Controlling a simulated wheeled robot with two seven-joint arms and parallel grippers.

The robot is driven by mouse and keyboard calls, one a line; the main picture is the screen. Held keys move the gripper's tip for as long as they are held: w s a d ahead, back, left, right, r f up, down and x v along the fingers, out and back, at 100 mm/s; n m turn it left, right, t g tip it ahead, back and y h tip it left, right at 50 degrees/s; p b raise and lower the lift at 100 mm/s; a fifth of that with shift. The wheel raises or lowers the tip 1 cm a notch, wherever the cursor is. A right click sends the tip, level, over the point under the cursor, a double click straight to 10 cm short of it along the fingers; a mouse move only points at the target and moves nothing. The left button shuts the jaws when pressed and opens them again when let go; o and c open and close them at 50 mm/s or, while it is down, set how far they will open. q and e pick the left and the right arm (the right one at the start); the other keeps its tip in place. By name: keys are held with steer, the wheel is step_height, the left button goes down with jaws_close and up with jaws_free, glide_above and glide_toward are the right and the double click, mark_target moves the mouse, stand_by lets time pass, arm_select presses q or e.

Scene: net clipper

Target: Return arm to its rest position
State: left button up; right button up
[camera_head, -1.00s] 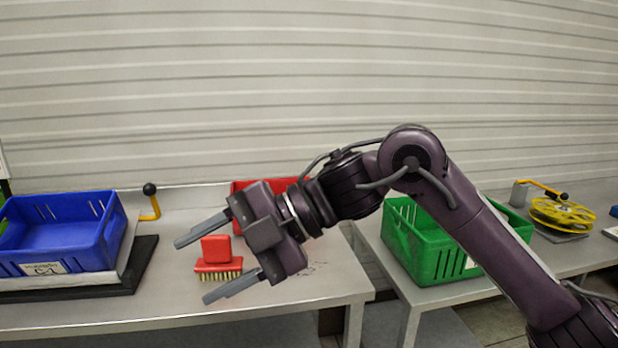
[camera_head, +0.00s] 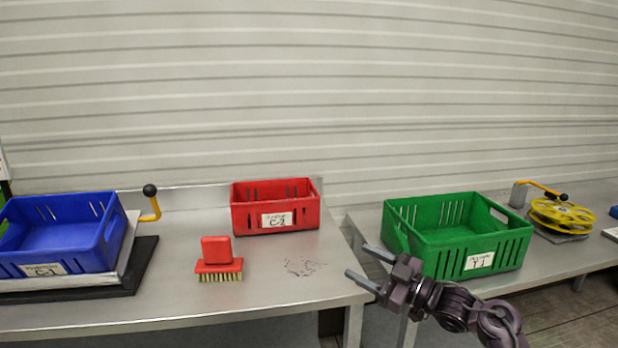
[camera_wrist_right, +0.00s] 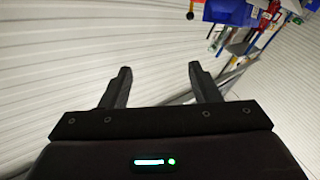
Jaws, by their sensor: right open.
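My right gripper (camera_head: 366,267) is in the lower right of the head view, in front of the green crate and near the right end of the left table. Its two fingers are apart and nothing is between them. In the right wrist view the open fingers (camera_wrist_right: 158,85) also show empty, with the ribbed wall beyond. My right arm (camera_head: 455,310) is low and folded in toward the bottom edge. My left gripper does not show.
A red brush (camera_head: 218,262), a red crate (camera_head: 275,208) and a blue crate (camera_head: 62,240) are on the left table (camera_head: 190,310). The green crate (camera_head: 458,237) and a yellow reel (camera_head: 562,213) are on the right table. A gap separates the tables.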

steer(key=w+d+r+m+t+h, duration=0.1)
steer(key=w+d+m+t+h, duration=0.4)
steer(key=d+h, duration=0.5)
steer(key=w+d+r+m+t+h, duration=0.25)
steer(key=w+d+m+h, duration=0.35)
steer(key=d, duration=0.6)
steer(key=s+a+f+m+g, duration=0.1)
steer(key=s+f+g, duration=0.25)
steer(key=f, duration=1.25)
steer(key=s+a+f+g, duration=0.15)
steer(key=s+f, duration=0.35)
steer(key=f, duration=1.1)
steer(key=s+a+f+g, duration=0.2)
steer(key=s+f+g, duration=0.1)
steer(key=s+f, duration=1.05)
steer(key=s+a+f+g, duration=0.2)
steer(key=s+f+g, duration=0.2)
steer(key=s+f, duration=0.95)
steer(key=s+a+f+g, duration=0.1)
steer(key=s+f, duration=0.3)
steer(key=s, duration=0.6)
steer(key=s+a+f+g, duration=0.2)
steer(key=s+f+g, duration=0.1)
steer(key=s, duration=0.8)
steer(key=s+a+f+g, duration=0.1)
steer(key=s+f+g, duration=0.1)
steer(key=s+f, duration=0.4)
steer(key=s, duration=0.5)
steer(key=shift+a+m, duration=0.25)
steer(key=shift+m, duration=0.15)
